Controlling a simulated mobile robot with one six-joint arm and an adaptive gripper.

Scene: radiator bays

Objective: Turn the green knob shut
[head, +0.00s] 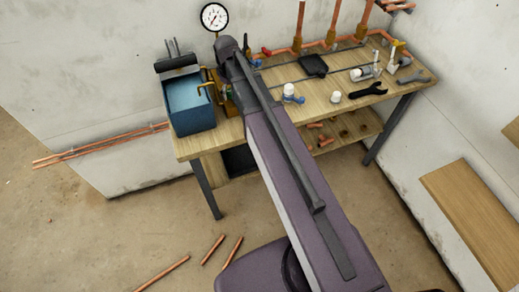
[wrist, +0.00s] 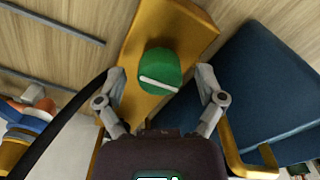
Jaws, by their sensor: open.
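The green knob (wrist: 158,66) is round with a white bar across its face, in the upper middle of the wrist view. The bar lies nearly level, sloping slightly down to the right. The knob sits on an orange-yellow block (wrist: 192,28). My gripper (wrist: 160,78) is open, one finger on each side of the knob, with a gap visible on both sides. I cannot tell how far the fingertips are above the block. In the head view, my arm covers most of this spot, and only a small green patch (head: 229,92) shows beside it.
A blue box (head: 190,108) stands close on the left; it also shows in the wrist view (wrist: 270,80). A brass pipe (wrist: 240,150) bends near my right finger. A dark hose (wrist: 62,125) runs at the left. The workbench (head: 215,137) holds tools and valves to the right.

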